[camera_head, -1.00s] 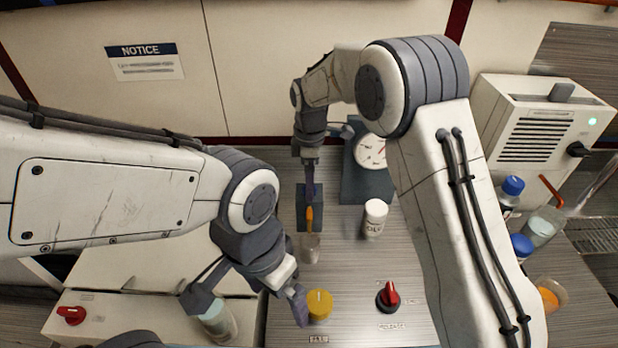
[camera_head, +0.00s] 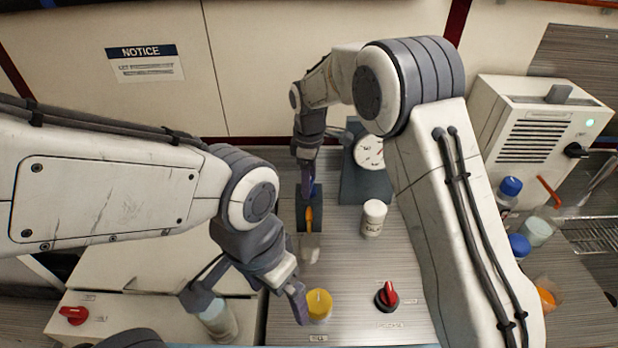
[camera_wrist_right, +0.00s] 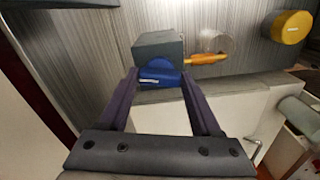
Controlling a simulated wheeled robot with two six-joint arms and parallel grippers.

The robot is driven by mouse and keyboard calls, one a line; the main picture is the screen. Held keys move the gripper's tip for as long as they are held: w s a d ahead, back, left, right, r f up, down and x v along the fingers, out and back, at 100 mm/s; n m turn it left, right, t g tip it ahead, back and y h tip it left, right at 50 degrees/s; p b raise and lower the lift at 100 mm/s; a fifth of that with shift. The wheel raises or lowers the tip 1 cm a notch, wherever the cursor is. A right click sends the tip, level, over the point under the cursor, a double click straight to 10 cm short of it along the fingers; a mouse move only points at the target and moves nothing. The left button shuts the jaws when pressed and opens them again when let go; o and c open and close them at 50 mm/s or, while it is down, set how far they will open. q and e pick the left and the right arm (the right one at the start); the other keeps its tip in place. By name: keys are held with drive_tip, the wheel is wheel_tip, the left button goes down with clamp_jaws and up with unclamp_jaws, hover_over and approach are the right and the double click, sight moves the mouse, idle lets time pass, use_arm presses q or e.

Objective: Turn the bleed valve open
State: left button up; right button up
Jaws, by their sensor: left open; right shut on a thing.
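A dark grey block (camera_head: 314,222) stands on the bench with a blue handle (camera_wrist_right: 160,76) on its face and an orange spout (camera_head: 309,217) on its front; I take this for the bleed valve. My right gripper (camera_wrist_right: 160,82) is shut on the blue handle, one finger at each side. In the head view the right gripper (camera_head: 309,190) comes down onto the block and mostly hides the handle. A clear cup (camera_head: 310,250) stands below the spout. My left gripper (camera_head: 249,301) is open and empty, one finger beside a yellow knob (camera_head: 319,304).
A pressure gauge (camera_head: 369,152) stands behind the block, partly covered by my right arm. A white labelled bottle (camera_head: 374,218) stands right of it. A red knob (camera_head: 388,294) is at the bench front. A pale-topped jar (camera_head: 217,322) is beneath my left gripper.

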drive_tip(key=m+p, duration=0.1)
drive_tip(key=m, duration=0.2)
drive_tip(key=shift+m, duration=0.4)
drive_tip(key=m, duration=0.3)
drive_tip(key=shift+m+p, duration=0.3)
drive_tip(key=shift+p, duration=0.05)
drive_tip(key=m, duration=0.4)
drive_tip(key=shift+p, duration=0.35)
drive_tip(key=shift+m, duration=2)
drive_tip(key=shift+w, duration=0.1)
drive_tip(key=o, duration=1.4)
wheel_tip(320, 180, up, 11)
drive_tip(key=shift+f+b, duration=0.2)
drive_tip(key=shift+b, duration=0.65)
